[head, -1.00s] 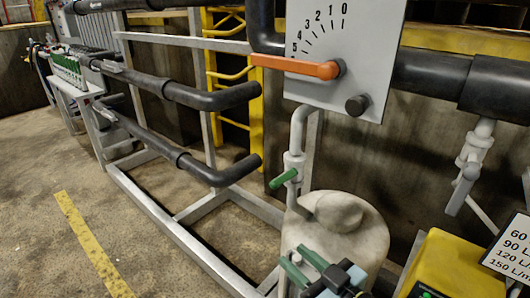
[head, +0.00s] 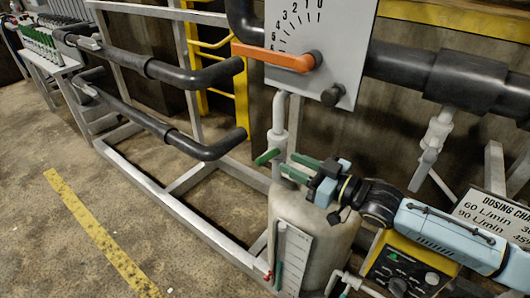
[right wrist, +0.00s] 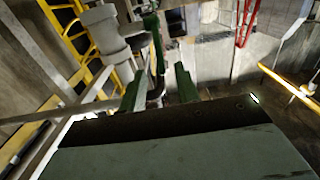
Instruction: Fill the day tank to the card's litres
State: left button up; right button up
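The off-white day tank (head: 318,218) stands at lower centre in the head view, with a scaled level strip (head: 292,258) on its front. Above it a white pipe carries a valve with a green handle (head: 267,157). My right gripper (head: 296,166) is open, its two green fingers pointing at this handle from the right. In the right wrist view the green handle (right wrist: 153,42) shows beyond and between the fingers (right wrist: 158,88), with no clear contact. The dosing card (head: 488,218) is partly cut off, showing 60 and 90 L/min lines. My left gripper is not in view.
A grey dial plate (head: 350,45) with an orange lever (head: 275,55) and a black knob (head: 333,95) is above the valve. A yellow box (head: 400,265) with knobs stands right of the tank.

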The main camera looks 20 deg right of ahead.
aim_at(269, 156)
jog(key=b+x, duration=0.1)
jog(key=x, duration=0.7)
jog(key=shift+w+a+b, duration=0.2)
jog(key=shift+b, duration=0.2)
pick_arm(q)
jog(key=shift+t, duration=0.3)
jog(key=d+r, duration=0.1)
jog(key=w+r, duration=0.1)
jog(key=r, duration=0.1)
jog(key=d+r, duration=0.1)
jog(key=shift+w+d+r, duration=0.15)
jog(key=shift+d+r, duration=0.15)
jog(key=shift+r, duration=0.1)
pick_arm(e)
grip_shut()
